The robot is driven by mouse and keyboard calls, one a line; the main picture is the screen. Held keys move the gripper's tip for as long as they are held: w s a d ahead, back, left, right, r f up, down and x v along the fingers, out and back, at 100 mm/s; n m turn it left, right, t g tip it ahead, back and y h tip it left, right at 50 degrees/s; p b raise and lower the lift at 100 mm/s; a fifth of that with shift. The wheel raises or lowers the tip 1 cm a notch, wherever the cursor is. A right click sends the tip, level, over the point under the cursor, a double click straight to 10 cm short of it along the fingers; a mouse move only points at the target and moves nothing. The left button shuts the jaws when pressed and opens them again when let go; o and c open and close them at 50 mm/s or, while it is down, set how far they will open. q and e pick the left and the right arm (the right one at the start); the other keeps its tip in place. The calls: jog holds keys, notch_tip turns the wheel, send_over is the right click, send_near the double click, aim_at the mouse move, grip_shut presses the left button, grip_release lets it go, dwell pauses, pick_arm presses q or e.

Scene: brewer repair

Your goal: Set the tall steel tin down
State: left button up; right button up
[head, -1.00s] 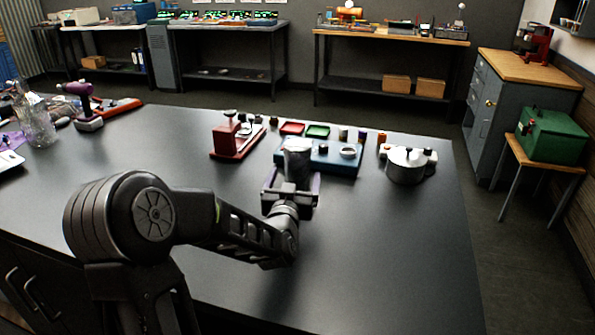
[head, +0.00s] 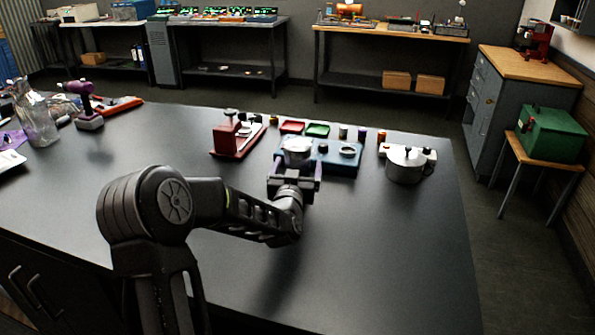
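The tall steel tin (head: 297,147) shows at the near left part of the blue tray (head: 341,167), directly beyond my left gripper. My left gripper (head: 295,172) points away from me, with a finger on each side of the tin's lower part. Whether the fingers touch the tin is too small to tell. The tin looks upright; its base is hidden by the gripper, so I cannot tell if it rests on the tray. My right gripper is out of view.
Small red and green trays (head: 317,130) and several small jars line the far edge. The dark tabletop (head: 390,240) is clear at the near right.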

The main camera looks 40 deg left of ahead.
aim_at(298, 142)
pick_arm(q)
jog(key=shift+c, duration=0.4)
jog(key=c, duration=1.8)
jog(key=shift+o, duration=0.2)
notch_tip(298, 142, up, 10)
jog(key=shift+r+b, duration=0.1)
jog(key=shift+b, duration=0.35)
